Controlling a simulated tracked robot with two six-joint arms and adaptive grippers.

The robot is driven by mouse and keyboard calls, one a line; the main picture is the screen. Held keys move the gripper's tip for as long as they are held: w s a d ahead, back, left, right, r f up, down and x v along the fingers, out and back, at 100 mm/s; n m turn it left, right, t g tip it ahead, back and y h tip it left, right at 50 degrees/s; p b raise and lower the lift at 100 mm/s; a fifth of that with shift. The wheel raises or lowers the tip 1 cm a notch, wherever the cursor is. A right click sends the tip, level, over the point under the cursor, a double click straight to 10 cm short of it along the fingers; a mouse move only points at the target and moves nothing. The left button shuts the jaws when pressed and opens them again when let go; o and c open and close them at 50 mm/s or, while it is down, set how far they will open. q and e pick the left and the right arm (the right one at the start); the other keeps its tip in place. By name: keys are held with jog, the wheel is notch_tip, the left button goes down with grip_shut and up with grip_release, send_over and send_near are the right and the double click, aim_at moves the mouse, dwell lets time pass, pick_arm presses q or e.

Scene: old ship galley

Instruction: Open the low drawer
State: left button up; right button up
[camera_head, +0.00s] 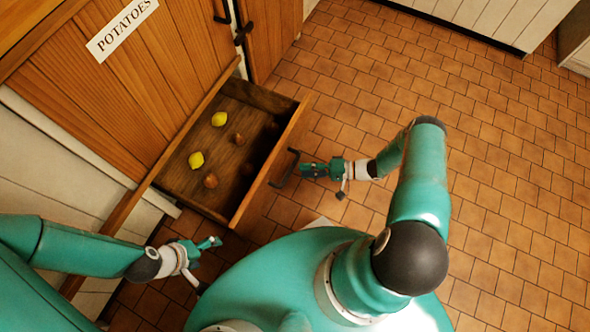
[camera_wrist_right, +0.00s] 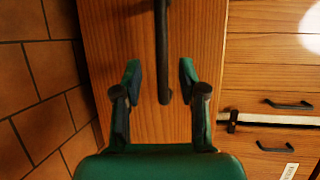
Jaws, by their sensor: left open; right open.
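The low drawer (camera_head: 218,199) stands pulled out from the cabinet, showing its inside with two yellow lemons (camera_head: 196,160) and several brown round items (camera_head: 211,181). Its dark bar handle (camera_head: 285,168) is on the front panel; in the right wrist view the handle (camera_wrist_right: 162,50) runs down between the fingers. My right gripper (camera_head: 308,170) is open, just off the handle; its fingers (camera_wrist_right: 160,82) are on either side of the handle's end, and I cannot tell whether they touch it. My left gripper (camera_head: 208,244) is open and empty, near the drawer's near corner.
A wooden cabinet door with a POTATOES label (camera_head: 122,27) is above the drawer, with dark handles (camera_head: 243,34) beside it. The tiled floor (camera_head: 500,190) to the right is clear. White panelled units (camera_head: 470,18) stand at the back.

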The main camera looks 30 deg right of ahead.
jog(key=v, duration=0.6)
dwell(0.3)
